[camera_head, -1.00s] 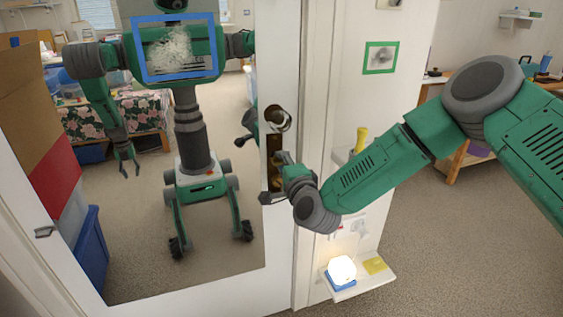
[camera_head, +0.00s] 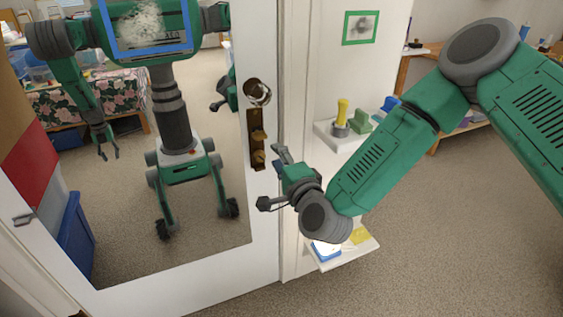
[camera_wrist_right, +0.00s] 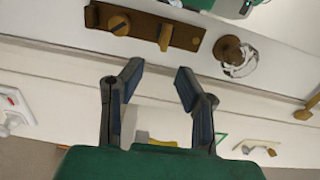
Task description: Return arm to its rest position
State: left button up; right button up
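My right arm comes in from the right in the head view. Its gripper (camera_head: 270,177) is open and empty, in front of the white door's edge and apart from the brass lock plate (camera_head: 256,138). In the right wrist view the two fingers (camera_wrist_right: 158,78) are spread with nothing between them. The lock plate (camera_wrist_right: 150,27) and a round knob (camera_wrist_right: 233,52) lie beyond the fingertips. My left arm shows only as a reflection in the door's mirror, hanging low. Its reflected gripper fingers look apart and empty.
The mirrored door (camera_head: 262,225) stands close in front. Right of it, a small shelf (camera_head: 330,134) holds a yellow-handled item (camera_head: 342,113) and a green block. A lower shelf (camera_head: 345,254) is partly behind my right wrist. Open carpet (camera_head: 440,240) lies at the lower right.

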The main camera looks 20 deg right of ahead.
jog(key=shift+s, duration=1.1)
